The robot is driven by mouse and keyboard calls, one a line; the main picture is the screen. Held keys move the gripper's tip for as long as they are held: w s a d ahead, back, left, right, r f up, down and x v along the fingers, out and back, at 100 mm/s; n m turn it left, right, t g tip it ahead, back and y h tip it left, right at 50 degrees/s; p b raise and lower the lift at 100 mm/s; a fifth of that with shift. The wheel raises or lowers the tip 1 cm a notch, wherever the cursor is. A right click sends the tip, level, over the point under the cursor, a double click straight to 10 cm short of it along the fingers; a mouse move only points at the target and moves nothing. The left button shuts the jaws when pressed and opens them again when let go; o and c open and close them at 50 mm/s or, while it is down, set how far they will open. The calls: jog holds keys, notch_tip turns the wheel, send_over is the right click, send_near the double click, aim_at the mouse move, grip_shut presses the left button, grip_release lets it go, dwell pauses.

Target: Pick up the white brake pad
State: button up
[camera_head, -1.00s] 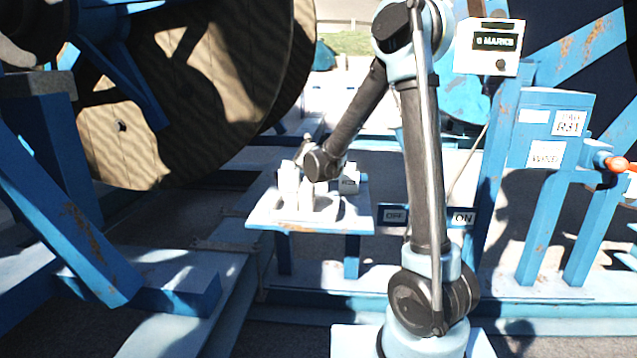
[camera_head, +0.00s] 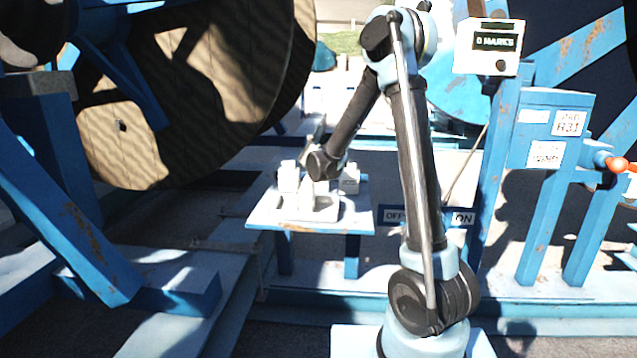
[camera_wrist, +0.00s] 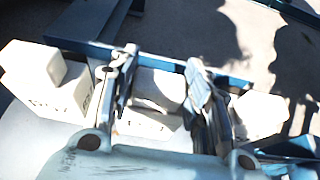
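In the head view, several white pieces (camera_head: 289,178) stand on a small blue-legged table (camera_head: 268,217), some in or beside a pale tray. My gripper is among them, mostly hidden behind my dark wrist. In the wrist view, my gripper (camera_wrist: 163,88) has its two fingers well apart, one on each side of a white block (camera_wrist: 160,84). Lettering shows on a white surface just below that block, too blurred to read. Whether the fingers touch the block I cannot tell. I cannot tell for certain which white piece is the brake pad.
In the wrist view, a white block with lettering (camera_wrist: 52,92) stands left of the fingers and another white block (camera_wrist: 260,113) stands right. In the head view, a large wooden reel (camera_head: 120,140) is behind left, and a blue control post (camera_head: 545,125) stands right.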

grip_shut()
notch_tip(320, 180, up, 10)
jog(key=shift+f, duration=0.1)
dwell(0.5)
dwell(0.5)
jog(key=shift+r, duration=1.35)
